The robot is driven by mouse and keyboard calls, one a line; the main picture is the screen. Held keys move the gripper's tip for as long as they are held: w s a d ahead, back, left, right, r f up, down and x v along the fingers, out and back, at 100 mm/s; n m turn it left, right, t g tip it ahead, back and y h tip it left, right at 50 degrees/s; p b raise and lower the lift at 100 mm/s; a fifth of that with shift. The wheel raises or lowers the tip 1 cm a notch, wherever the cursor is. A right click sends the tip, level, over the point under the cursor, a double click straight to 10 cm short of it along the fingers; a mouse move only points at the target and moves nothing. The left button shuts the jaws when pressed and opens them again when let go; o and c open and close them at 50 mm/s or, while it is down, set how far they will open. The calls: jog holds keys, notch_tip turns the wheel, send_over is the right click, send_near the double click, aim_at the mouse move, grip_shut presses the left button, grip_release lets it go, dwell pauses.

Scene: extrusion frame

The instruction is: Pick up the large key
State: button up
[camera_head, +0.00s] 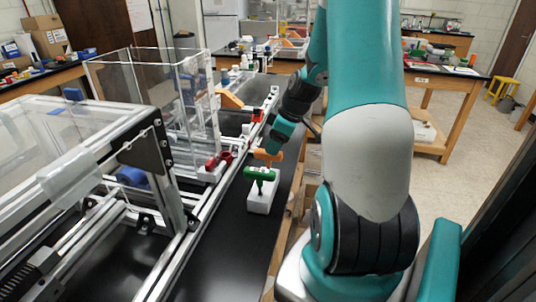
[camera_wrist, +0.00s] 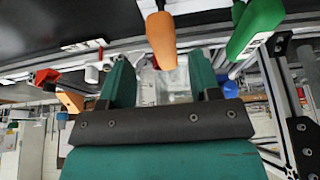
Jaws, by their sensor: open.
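Two T-handled keys stand in a white block (camera_head: 262,199) on the black bench top. The green-handled key (camera_head: 260,174) is nearer the head camera and looks the larger there; the orange-handled key (camera_head: 268,155) is just behind it. I cannot be sure which is the large key. My gripper (camera_wrist: 160,58) is open and empty. In the wrist view the orange handle (camera_wrist: 161,40) lies in line with the gap between the fingers, and the green handle (camera_wrist: 255,27) is to the right, outside the gap. In the head view my gripper is close to the orange handle, which partly hides its tips.
An aluminium extrusion frame (camera_head: 217,189) with clear panels runs along the left of the keys. A red part (camera_head: 217,161) sits on its rail. Bare black bench top (camera_head: 225,255) lies in front of the white block. Bottles and other items stand farther back.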

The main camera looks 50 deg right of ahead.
aim_at(266, 157)
jog(key=shift+a+p+x, duration=0.15)
jog(key=shift+p+x, duration=0.35)
jog(key=shift+x, duration=1.05)
jog(key=shift+a+p+x, duration=0.15)
jog(key=shift+p+x, duration=0.35)
jog(key=shift+x, duration=1.05)
jog(key=shift+c, duration=0.4)
jog(key=shift+r, duration=0.1)
jog(key=c, duration=0.9)
